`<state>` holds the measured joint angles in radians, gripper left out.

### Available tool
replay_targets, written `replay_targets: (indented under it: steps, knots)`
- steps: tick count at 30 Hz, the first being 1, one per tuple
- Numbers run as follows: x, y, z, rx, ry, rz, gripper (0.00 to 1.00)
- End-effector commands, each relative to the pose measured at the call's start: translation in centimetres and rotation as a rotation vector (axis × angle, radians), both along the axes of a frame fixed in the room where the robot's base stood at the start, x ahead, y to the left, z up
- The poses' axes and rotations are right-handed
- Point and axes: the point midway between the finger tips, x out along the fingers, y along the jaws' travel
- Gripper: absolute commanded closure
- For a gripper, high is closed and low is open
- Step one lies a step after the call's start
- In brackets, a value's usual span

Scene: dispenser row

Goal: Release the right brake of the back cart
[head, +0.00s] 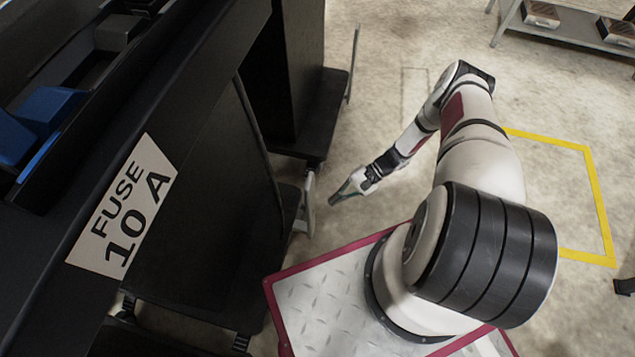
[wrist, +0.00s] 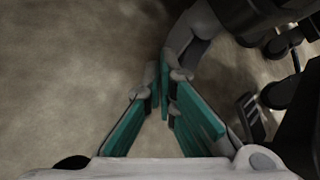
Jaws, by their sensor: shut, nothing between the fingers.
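My gripper (head: 335,199) is shut and empty, low over the floor in the head view. It points left, close to the grey upright piece (head: 308,203) at the near cart's side. In the wrist view its teal-padded fingers (wrist: 165,88) come together beside a pale curved piece (wrist: 192,30); I cannot tell whether they touch it. Black caster parts (wrist: 282,88) and a dark ribbed piece, possibly a brake pedal (wrist: 247,112), lie to the right of the fingers. A farther black cart (head: 323,105) stands behind the near one. No brake can be made out clearly in the head view.
The near black dispenser (head: 215,200) carries a "FUSE 10 A" label (head: 122,207) and blocks much of the left side. A shelf with boxes (head: 540,14) stands at the back right. Yellow tape (head: 598,205) marks the floor.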

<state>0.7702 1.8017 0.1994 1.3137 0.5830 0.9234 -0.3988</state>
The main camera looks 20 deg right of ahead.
Motion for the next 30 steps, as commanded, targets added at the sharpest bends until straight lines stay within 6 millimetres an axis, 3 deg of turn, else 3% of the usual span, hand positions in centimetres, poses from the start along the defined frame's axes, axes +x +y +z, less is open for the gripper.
replay_targets:
  steps: [3, 6, 10, 17, 30]
  knots:
    - [1.1, -0.9, -1.6, 0.114, 0.237, -0.377, 1.00]
    - [2.2, -2.2, -2.5, 0.218, 0.395, -0.627, 1.00]
    - [3.1, -3.8, -3.3, 0.325, 0.524, -0.834, 1.00]
    - [4.0, -4.1, -3.9, 0.385, 0.585, -0.929, 1.00]
    - [8.0, 2.1, -6.7, 0.381, 0.583, -0.923, 1.00]
